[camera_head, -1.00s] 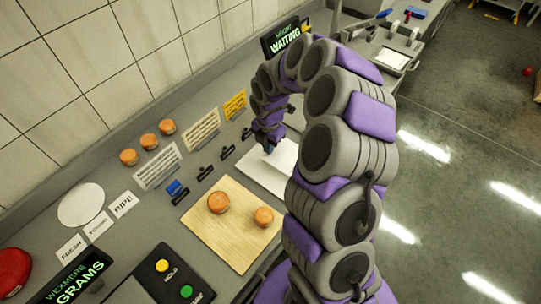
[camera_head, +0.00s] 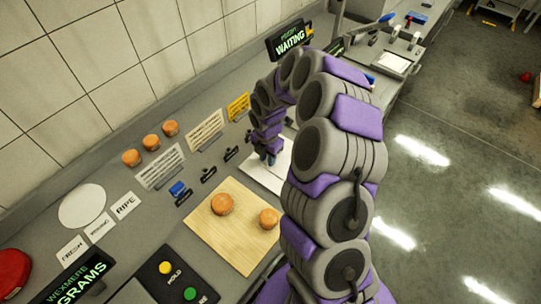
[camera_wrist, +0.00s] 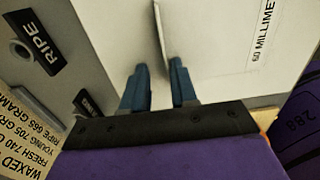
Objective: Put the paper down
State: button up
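The white paper (camera_head: 262,178) lies at the counter's front edge beyond the wooden board, partly hidden by my arm. In the wrist view a broad white sheet (camera_wrist: 220,40) bears the words "60 MILLIMET…". My gripper (camera_head: 270,158) points down at the paper. In the wrist view my gripper's two blue fingers (camera_wrist: 160,72) stand apart with a gap between them. A thin upright edge shows beyond the gap; I cannot tell whether it is a fold or a sheet's edge. Whether the fingertips touch the paper is unclear.
The wooden board (camera_head: 240,244) holds two orange cheese wheels (camera_head: 222,204). Three more stand by the wall. Black label holders, one with a blue block (camera_head: 178,189), lie left of the paper. A "WAITING" display (camera_head: 291,38) stands behind the arm.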

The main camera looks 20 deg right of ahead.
jog(key=shift+a, duration=0.3)
jog(key=shift+d+r, duration=0.3)
jog(key=shift+d, duration=0.1)
jog(key=r, duration=0.1)
jog(key=d+r+p, duration=0.1)
jog(key=r, duration=0.1)
jog(key=shift+w+r, duration=0.15)
jog(key=shift+r, duration=0.1)
jog(key=s+a+r+m+p, duration=0.1)
jog(key=s+a+r+m, duration=0.2)
jog(key=r, duration=0.5)
jog(key=s+a+r+m+p, duration=0.1)
jog(key=s+r+m, duration=0.1)
jog(key=s+r, duration=0.4)
jog(key=s+r+m+g, duration=0.1)
jog(key=s+r+m, duration=0.2)
jog(key=s+m, duration=0.7)
jog(key=s+r+m, duration=0.4)
jog(key=s+m, duration=0.5)
jog(key=s, duration=0.7)
jog(key=shift+s+r+m+g, duration=0.15)
jog(key=shift+s+m+g, duration=0.2)
jog(key=shift+m+g, duration=0.05)
